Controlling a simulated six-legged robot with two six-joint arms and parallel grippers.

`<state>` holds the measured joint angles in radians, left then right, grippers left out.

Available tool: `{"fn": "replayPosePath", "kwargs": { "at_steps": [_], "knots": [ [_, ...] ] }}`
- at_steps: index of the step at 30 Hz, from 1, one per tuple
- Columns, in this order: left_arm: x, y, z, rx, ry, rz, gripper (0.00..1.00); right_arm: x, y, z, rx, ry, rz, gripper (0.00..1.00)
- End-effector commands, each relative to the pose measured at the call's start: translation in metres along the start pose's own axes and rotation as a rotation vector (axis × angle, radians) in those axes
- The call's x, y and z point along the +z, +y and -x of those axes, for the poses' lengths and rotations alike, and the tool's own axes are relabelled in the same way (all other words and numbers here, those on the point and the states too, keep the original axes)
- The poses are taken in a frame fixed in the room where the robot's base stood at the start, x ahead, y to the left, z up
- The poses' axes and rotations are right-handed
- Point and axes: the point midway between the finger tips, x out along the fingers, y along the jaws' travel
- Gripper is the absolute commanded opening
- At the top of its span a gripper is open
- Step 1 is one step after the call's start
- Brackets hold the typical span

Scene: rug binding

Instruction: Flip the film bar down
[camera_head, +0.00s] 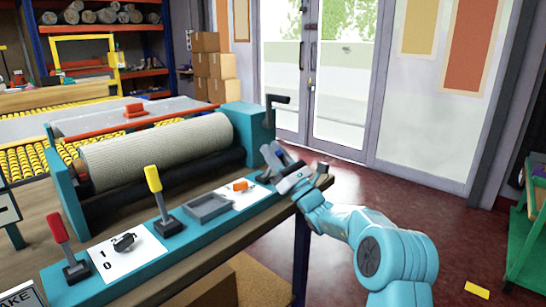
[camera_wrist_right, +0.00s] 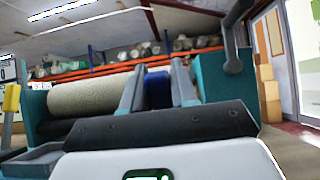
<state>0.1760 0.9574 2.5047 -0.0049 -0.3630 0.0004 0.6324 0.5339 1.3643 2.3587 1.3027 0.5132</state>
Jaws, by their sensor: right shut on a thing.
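My right gripper (camera_head: 280,160) is at the right end of the teal control panel (camera_head: 150,262), close to the machine's right end block. In the right wrist view its two grey fingers (camera_wrist_right: 157,90) stand on either side of a dark blue lever handle (camera_wrist_right: 158,88) and are shut on it. The lever's lower part is mostly hidden by the gripper. A long red bar (camera_head: 165,118) spans the machine behind the beige roll (camera_head: 160,145); I cannot tell whether it is the film bar. My left gripper is not in view.
A yellow lever (camera_head: 153,179) and a red lever (camera_head: 57,229) stand upright along the panel. A grey tray (camera_head: 208,207) lies between the yellow lever and my right gripper. A black crank (camera_head: 278,100) rises from the right end block.

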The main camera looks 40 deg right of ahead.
Motion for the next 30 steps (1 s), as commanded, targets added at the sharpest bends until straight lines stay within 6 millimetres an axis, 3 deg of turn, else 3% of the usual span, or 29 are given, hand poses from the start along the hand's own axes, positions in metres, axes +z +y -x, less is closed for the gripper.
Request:
{"fn": "replayPosePath", "kwargs": {
  "at_steps": [7, 8, 9, 10, 22, 26, 30],
  "knots": [
    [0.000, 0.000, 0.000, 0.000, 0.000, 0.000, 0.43, -0.001, 0.000, 0.001, 0.000, 0.000, -0.002, 0.00],
    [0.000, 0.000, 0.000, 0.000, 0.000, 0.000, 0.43, -0.001, 0.000, 0.001, 0.000, 0.000, -0.002, 0.31],
    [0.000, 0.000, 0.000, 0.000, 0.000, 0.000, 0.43, -0.001, 0.000, 0.001, 0.000, 0.000, -0.002, 0.44],
    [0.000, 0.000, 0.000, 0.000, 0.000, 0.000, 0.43, -0.001, 0.000, 0.001, 0.000, 0.000, -0.002, 0.49],
    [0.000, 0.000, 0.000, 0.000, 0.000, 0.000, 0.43, -0.001, -0.001, 0.010, -0.001, 0.002, -0.001, 0.49],
    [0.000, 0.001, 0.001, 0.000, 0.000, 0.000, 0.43, -0.001, -0.001, 0.035, -0.003, 0.004, -0.002, 0.49],
    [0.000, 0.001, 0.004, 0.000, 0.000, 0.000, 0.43, -0.001, -0.002, 0.073, -0.004, 0.005, -0.002, 0.49]
  ]
}}
